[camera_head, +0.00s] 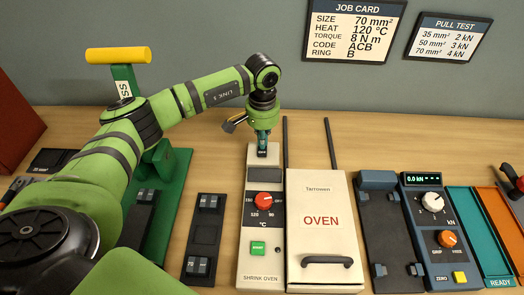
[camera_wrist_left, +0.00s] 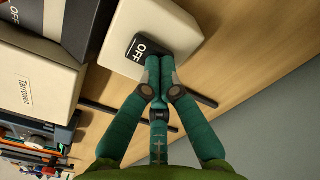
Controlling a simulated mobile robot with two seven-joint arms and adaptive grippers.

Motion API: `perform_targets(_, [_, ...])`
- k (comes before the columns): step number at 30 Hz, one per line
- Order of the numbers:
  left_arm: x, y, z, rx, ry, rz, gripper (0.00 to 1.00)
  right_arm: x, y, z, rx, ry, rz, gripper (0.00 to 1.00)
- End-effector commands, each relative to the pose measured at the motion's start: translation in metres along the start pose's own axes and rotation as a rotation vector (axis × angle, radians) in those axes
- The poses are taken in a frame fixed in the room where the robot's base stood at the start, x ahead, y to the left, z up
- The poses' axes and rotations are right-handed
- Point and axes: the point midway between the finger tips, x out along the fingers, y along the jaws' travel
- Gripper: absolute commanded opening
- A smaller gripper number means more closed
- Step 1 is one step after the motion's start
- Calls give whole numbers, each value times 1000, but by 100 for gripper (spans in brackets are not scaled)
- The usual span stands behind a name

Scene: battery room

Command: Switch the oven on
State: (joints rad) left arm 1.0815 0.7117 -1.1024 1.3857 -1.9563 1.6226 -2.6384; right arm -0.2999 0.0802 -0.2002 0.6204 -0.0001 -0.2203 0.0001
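The shrink oven's control panel (camera_head: 256,265) is a cream box with a dark display, a red dial (camera_head: 263,201) and a green START button (camera_head: 258,248). At its far end is a small black switch (camera_wrist_left: 139,48) marked OFF, mostly covered by my gripper in the head view. The oven (camera_head: 320,200) beside it has its cream lid down, with a black handle (camera_head: 327,261). My left gripper (camera_head: 263,146) points down at the switch. In the left wrist view its teal fingertips (camera_wrist_left: 160,66) are together, empty, at the switch's edge; I cannot tell whether they touch it. My right gripper is not in view.
A black two-clip holder (camera_head: 206,235) stands left of the panel, and a green press with a yellow handle (camera_head: 118,54) behind my arm. A pull tester (camera_head: 438,240) is to the right. Two dark rods (camera_head: 330,145) rise behind the oven. Signs hang on the wall.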

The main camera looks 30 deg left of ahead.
Motion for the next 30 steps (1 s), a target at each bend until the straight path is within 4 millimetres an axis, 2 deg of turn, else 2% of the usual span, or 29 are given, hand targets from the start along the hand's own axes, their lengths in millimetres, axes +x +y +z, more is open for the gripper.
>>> perform_targets(4, [-2,1,3,1,-10,-1,0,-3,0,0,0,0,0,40])
perform_targets(24, [-58,0,1,1,-6,0,0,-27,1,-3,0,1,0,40])
perform_targets(30, [-68,0,1,1,-6,0,0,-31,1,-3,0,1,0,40])
